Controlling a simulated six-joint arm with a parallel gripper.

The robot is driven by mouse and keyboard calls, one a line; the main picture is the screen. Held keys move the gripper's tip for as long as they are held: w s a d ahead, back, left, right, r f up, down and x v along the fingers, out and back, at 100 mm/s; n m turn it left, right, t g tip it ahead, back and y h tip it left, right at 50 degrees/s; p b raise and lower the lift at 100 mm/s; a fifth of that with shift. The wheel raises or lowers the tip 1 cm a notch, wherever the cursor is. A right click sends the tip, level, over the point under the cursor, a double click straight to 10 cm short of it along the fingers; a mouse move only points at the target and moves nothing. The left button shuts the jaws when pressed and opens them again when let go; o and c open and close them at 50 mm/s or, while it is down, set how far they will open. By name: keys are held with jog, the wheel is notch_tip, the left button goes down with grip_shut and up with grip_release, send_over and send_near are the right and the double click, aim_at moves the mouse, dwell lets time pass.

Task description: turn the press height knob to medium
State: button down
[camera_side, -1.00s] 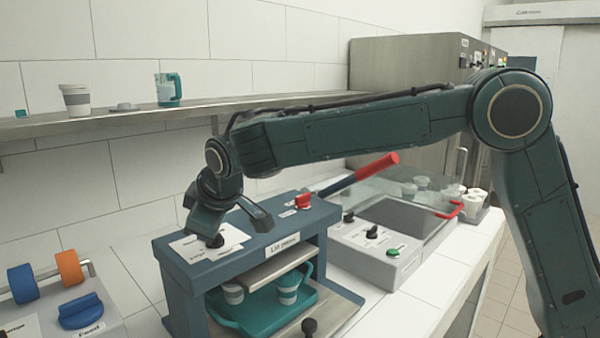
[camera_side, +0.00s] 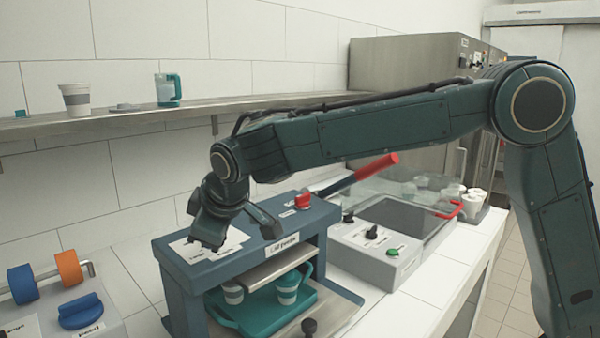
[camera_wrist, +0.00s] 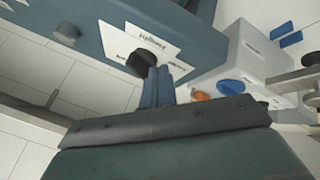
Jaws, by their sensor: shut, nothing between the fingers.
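The press height knob is a black knob (camera_wrist: 141,63) on a white printed card (camera_wrist: 175,48) on top of the blue lid press (camera_side: 172,283). In the side view my gripper hides the knob, and only part of the card (camera_side: 236,237) shows. My gripper (camera_side: 208,243) points down at the card there. In the wrist view its fingers (camera_wrist: 158,84) are together and empty, right by the knob. I cannot tell whether they touch it. The knob's pointer and setting are too small to read.
The press has a red-gripped lever (camera_side: 378,172) and a red knob (camera_side: 303,201). Cups stand on a teal tray (camera_side: 250,325) inside it. A grey control box (camera_side: 375,262) stands to the right, and a station with a blue knob (camera_side: 81,312) to the left. A shelf (camera_side: 130,118) runs behind.

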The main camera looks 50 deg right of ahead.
jog(key=shift+s+a+r, duration=0.15)
jog(key=shift+s+a, duration=0.3)
jog(key=shift+a, duration=0.1)
jog(key=shift+s+a+r, duration=0.15)
jog(key=shift+s+a, duration=0.3)
jog(key=shift+a, duration=0.1)
jog(key=c, duration=2.2)
grip_release()
jog(key=v, duration=0.9)
jog(key=shift+s+r, duration=0.1)
jog(key=shift+r, duration=0.1)
